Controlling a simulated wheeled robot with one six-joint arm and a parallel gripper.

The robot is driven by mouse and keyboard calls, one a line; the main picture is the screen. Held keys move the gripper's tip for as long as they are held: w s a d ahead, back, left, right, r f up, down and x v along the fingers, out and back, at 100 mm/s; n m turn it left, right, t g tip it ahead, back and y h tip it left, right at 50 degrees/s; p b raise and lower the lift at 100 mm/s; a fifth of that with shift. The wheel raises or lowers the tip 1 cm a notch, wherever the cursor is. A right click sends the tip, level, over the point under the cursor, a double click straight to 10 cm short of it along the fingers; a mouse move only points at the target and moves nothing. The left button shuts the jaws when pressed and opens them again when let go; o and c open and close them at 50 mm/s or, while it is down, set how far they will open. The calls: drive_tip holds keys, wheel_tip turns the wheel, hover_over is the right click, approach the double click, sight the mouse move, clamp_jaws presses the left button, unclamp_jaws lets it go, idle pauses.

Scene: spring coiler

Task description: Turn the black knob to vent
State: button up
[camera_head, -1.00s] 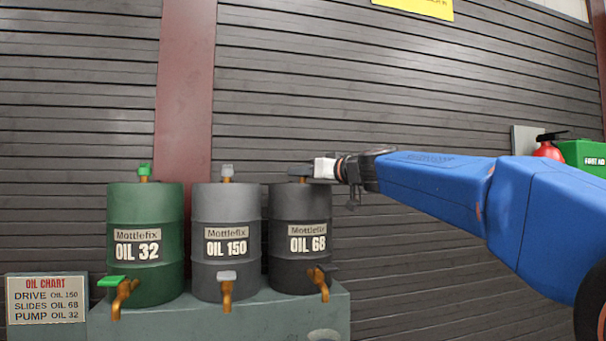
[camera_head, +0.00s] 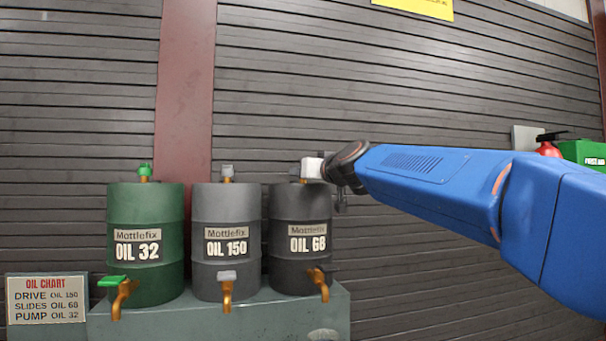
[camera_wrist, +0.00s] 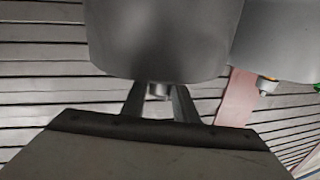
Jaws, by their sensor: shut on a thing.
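The black knob (camera_head: 294,171) sits on top of the dark OIL 68 drum (camera_head: 300,215), the rightmost of three. My gripper (camera_head: 305,169) has come to it from the right at the drum's top and is shut on it. The white part of my gripper hides much of the knob. In the wrist view, the two fingers (camera_wrist: 158,98) close around the small knob (camera_wrist: 158,90) below the drum's rim, the picture being upside down. The exact angle of the knob is hard to tell.
The grey OIL 150 drum (camera_head: 227,212) and green OIL 32 drum (camera_head: 146,215) stand to the left, each with a top knob and a front tap. They stand on a grey-green stand (camera_head: 190,322). An oil chart (camera_head: 47,300) is at the lower left.

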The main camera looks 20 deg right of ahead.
drive_tip(key=shift+h, duration=0.3)
idle(0.5)
drive_tip(key=o, duration=1.1)
drive_tip(key=shift+c, duration=0.2)
drive_tip(key=s+d, duration=0.3)
drive_tip(key=s, duration=1.4)
drive_tip(key=shift+d, duration=0.1)
